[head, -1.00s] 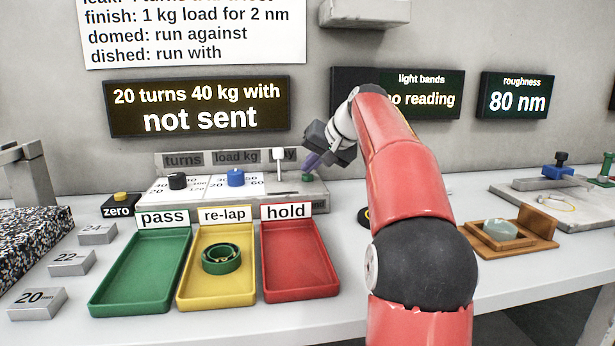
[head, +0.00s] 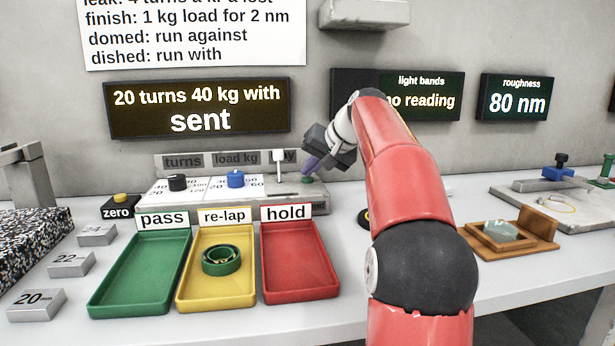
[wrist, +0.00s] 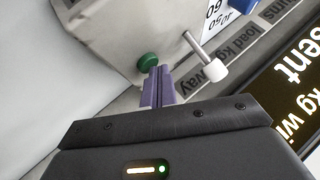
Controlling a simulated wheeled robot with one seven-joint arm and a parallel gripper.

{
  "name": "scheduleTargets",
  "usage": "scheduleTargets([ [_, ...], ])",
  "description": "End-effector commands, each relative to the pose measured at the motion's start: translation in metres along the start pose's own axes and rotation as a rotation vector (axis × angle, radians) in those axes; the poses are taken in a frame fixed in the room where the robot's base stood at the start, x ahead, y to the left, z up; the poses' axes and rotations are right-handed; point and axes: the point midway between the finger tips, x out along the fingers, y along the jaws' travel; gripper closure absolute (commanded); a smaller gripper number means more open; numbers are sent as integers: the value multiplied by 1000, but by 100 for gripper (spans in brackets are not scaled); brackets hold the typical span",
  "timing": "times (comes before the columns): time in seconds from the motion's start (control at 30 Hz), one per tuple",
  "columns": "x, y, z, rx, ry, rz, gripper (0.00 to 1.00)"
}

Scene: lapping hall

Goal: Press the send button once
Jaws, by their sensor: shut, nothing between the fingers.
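The send button is a small green round button (head: 307,179) at the right end of the grey control panel (head: 270,195). It also shows in the wrist view (wrist: 148,61), just past the fingertips. My gripper (head: 311,165) is shut and empty, its purple fingers pointing down at the button. In the wrist view the fingertips (wrist: 157,70) are at the button's edge; I cannot tell whether they touch it. The display (head: 198,108) on the wall reads "20 turns 40 kg with sent".
A white-tipped lever (head: 279,157) stands just left of the button, close to my fingers. Blue (head: 236,178) and black (head: 178,182) knobs sit further left. Green (head: 140,275), yellow (head: 218,290) and red (head: 298,270) trays lie in front of the panel.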

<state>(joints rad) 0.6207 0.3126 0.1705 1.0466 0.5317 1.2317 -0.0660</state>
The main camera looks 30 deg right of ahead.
Motion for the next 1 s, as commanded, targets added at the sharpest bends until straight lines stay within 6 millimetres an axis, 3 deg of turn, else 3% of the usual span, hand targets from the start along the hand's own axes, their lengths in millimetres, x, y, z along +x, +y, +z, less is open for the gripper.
scheduleTargets([
  [0.23, -11, -8, -8, 0, -1, 0, 100],
  [0.67, -12, -9, -9, 0, 0, 0, 100],
  [1.0, -34, -25, -25, 0, 0, 0, 100],
])
